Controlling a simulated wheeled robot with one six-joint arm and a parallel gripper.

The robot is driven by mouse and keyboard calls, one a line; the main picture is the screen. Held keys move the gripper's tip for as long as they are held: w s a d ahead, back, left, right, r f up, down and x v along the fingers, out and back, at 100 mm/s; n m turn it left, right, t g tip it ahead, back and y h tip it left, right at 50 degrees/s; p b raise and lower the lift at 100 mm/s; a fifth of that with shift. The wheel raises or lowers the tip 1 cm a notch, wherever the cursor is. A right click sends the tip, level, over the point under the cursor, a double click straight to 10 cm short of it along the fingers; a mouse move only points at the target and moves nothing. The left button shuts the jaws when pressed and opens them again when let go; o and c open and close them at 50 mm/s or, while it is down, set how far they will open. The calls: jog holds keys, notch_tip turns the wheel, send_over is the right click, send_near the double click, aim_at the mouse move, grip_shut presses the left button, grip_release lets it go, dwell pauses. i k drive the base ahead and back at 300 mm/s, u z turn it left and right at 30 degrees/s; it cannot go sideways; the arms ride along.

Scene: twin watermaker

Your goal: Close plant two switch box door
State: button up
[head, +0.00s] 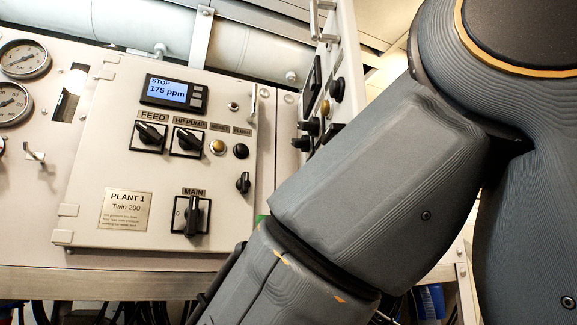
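An open switch box door (347,62) stands out at a steep angle right of the Plant 1 panel. I see its front nearly edge-on, with dark knobs, a yellowish button and a metal handle (315,20) near its top. I take it as the plant two door; no Plant 2 label can be read on it. My arm crosses in front of its lower part and hides what lies to its right, including any box opening. My gripper is out of view below the frame.
The Plant 1 switch box door (100,170) is shut, with a display reading STOP 175 ppm (168,92) and several knobs. Gauges (24,58) sit at left, white pipes (240,47) run above, and cables hang below the frame's lower rail (90,283).

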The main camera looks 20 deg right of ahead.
aim_at(338, 55)
jog(key=u, duration=1)
jog(key=k, duration=0.6)
jog(key=z, duration=0.9)
